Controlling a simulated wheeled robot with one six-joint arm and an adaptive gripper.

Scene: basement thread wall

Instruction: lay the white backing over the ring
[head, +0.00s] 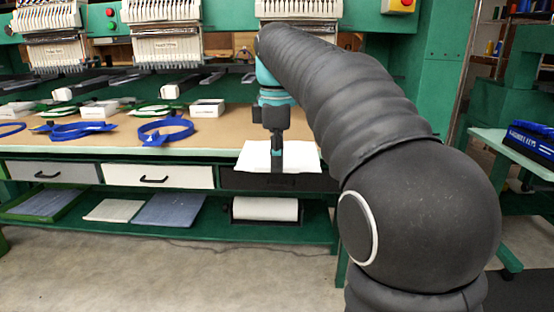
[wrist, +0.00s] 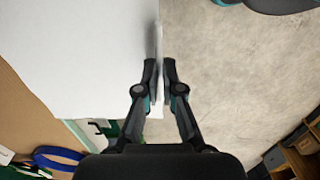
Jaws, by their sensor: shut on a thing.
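My gripper (head: 277,158) is shut on the white backing (head: 256,156), a thin flat sheet held near its edge. In the wrist view the fingertips (wrist: 159,72) pinch a folded-up edge, and the sheet (wrist: 70,55) spreads flat to the left. The backing appears at the table's front edge, partly beyond it, with floor beside it. A blue ring (head: 166,139) with a tab lies on the table to the left, apart from the backing. A blue ring also shows in the wrist view (wrist: 42,160). I cannot tell which ring the task means.
More blue rings (head: 70,132) lie further left on the brown tabletop (head: 222,128). White boxes (head: 207,108) and embroidery machine heads (head: 165,48) stand behind. Drawers (head: 157,177) and a shelf with a white roll (head: 265,209) are below. Floor in front is clear.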

